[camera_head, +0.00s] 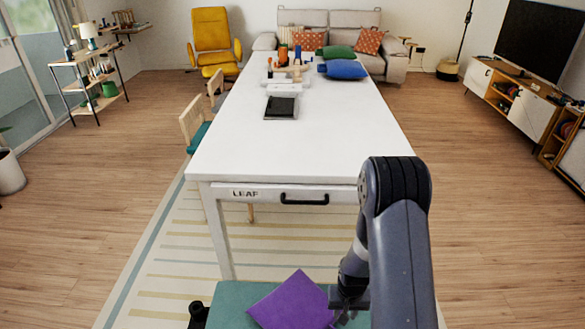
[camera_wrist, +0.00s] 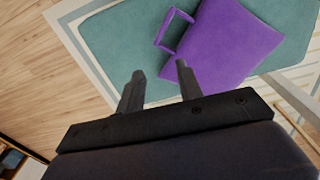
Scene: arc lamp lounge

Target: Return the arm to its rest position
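My arm reaches down at the right of the head view, in front of the white table (camera_head: 300,150). My gripper (camera_wrist: 160,82) shows in the wrist view with its two dark fingers apart and nothing between them. A purple flat item (camera_head: 292,302), cushion-like, lies on a teal surface (camera_head: 232,298) below the table's front edge. In the wrist view the purple item (camera_wrist: 225,45) has a loop handle and lies beyond the fingertips, apart from them.
The table's front drawer, marked LEAF, has a dark handle (camera_head: 304,199) and looks shut. A dark tablet-like item (camera_head: 281,107) lies on the table. A wooden chair (camera_head: 193,122) stands at its left side. Wooden floor (camera_head: 490,200) is clear to the right.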

